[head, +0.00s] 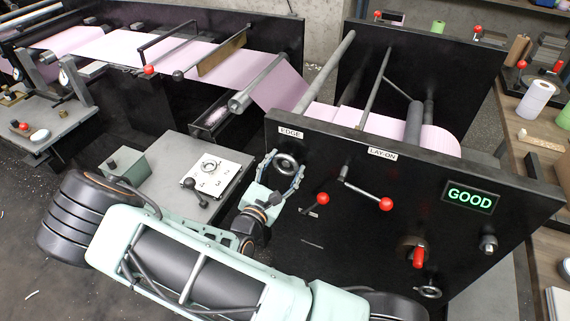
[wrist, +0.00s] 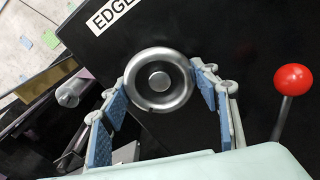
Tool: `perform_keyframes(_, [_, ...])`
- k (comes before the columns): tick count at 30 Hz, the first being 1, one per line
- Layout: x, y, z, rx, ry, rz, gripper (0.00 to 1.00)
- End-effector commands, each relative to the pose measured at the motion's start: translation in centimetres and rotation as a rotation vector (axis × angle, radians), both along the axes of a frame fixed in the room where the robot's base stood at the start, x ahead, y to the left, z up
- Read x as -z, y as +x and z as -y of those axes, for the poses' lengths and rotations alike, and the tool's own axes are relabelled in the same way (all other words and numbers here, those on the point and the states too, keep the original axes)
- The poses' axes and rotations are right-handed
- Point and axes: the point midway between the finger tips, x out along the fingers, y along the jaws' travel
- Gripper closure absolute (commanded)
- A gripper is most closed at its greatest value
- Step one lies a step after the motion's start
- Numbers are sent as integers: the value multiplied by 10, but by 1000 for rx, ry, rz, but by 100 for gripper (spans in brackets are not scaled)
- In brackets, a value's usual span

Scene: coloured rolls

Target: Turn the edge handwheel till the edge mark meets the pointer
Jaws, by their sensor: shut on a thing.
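The edge handwheel (head: 287,161) is a small grey metal wheel with a round hub, on the black panel just below the white EDGE label (head: 291,133). In the wrist view the handwheel (wrist: 158,61) faces me nearly straight on. My gripper (head: 283,172) has its blue-padded fingers on either side of the wheel, shut on its rim. The wrist view shows the fingers (wrist: 160,78) at the rim's left and right. I cannot make out the edge mark or the pointer in either view.
A red-knobbed lever (head: 323,199) stands close to the right of the wheel. Farther right are the LAY-ON lever (head: 386,204), a green GOOD display (head: 470,198) and a red handle (head: 419,257). A pink web (head: 200,55) runs behind the panel. A grey bench (head: 207,172) stands left.

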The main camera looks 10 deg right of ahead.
Motion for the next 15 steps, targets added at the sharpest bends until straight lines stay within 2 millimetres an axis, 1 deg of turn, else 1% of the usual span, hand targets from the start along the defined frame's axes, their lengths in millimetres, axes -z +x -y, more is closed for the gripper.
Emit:
perform_keyframes(6, [0,1,1,3,167,123,68])
perform_keyframes(15, [0,1,0,1,360,265,68])
